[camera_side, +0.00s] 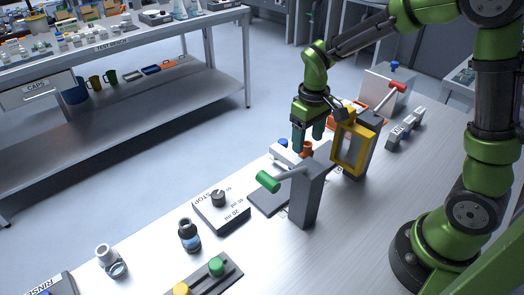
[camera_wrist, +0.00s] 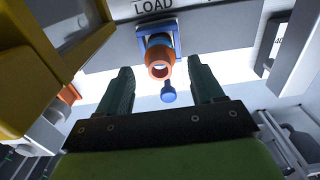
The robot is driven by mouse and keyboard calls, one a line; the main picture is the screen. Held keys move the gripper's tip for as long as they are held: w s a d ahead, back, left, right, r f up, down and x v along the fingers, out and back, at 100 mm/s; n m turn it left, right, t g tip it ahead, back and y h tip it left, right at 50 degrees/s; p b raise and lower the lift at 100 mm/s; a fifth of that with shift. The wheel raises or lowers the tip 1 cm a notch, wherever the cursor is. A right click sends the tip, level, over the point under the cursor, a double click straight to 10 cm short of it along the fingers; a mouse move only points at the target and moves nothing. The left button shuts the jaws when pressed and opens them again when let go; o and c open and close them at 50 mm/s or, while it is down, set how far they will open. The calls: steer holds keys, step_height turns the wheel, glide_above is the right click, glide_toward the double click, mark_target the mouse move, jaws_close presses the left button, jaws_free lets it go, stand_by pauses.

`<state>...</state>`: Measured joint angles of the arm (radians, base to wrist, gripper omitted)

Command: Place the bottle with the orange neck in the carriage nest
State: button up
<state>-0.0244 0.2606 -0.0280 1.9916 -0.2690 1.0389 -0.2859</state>
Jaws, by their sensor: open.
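The bottle with the orange neck (camera_wrist: 158,66) is ahead of my gripper in the wrist view, its open mouth facing the camera. Its orange neck (camera_side: 306,148) also shows in the side view, just below the fingers. A blue holder (camera_wrist: 174,30), likely the carriage nest, surrounds the bottle's body beside the LOAD label; how deep the bottle sits is hidden. My gripper (camera_side: 308,141) points down over the bottle. Its teal fingers are open in the wrist view (camera_wrist: 164,76), one on either side of the neck's line and apart from it.
A grey post with a green-handled lever (camera_side: 268,181) stands close in front. A yellow-framed post (camera_side: 348,146) and red-handled lever (camera_side: 396,86) stand to the right. A dark bottle (camera_side: 189,235), dial box (camera_side: 222,207) and button panel (camera_side: 203,278) are at front left.

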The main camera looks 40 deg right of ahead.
mark_target(306, 150)
step_height(306, 150, up, 7)
steer(key=s+a+r+m+t+y, duration=0.1)
steer(key=s+r+m+t, duration=0.1)
steer(key=s, duration=0.4)
steer(key=s+a+r+m+t+y, duration=0.1)
steer(key=s+a+r+m+t, duration=0.1)
steer(key=s+r+t, duration=0.3)
steer(key=shift+s+a, duration=0.15)
steer(key=shift+s, duration=0.85)
steer(key=shift+c, duration=0.3)
